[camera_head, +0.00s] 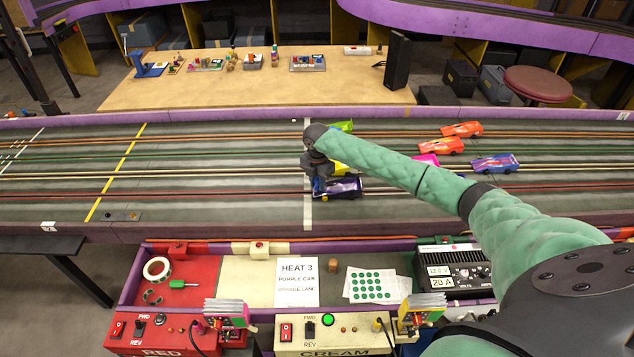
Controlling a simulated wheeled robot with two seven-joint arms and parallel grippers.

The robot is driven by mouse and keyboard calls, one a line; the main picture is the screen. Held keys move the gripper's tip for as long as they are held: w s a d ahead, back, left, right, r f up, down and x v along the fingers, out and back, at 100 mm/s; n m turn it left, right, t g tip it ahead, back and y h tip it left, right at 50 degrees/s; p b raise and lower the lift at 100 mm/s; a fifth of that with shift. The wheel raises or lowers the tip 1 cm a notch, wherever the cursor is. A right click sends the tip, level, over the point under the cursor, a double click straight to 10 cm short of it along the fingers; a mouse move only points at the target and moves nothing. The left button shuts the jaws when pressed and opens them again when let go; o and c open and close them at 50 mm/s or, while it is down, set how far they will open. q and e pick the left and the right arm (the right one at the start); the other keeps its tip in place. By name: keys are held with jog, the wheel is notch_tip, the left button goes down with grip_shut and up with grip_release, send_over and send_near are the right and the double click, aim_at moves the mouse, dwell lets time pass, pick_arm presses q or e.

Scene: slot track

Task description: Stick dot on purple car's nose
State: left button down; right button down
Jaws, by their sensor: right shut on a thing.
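The purple car (346,188) stands on the near part of the slot track, at the white line. My right gripper (318,188) points down at the car's left end, close above or against it; I cannot tell if they touch. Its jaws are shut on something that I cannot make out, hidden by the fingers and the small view. A white sheet of green dots (370,285) lies on the bench in front of the track. My left gripper is not in view.
A yellow car (342,168) and a green car (342,126) stand beyond the purple car, partly behind my arm. Orange cars (441,146), a pink car (427,160) and a blue car (495,164) stand to the right. The track's left part is free of cars.

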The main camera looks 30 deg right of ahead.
jog(key=shift+r+p, duration=2.55)
jog(key=shift+r, duration=0.9)
jog(key=shift+f, duration=0.1)
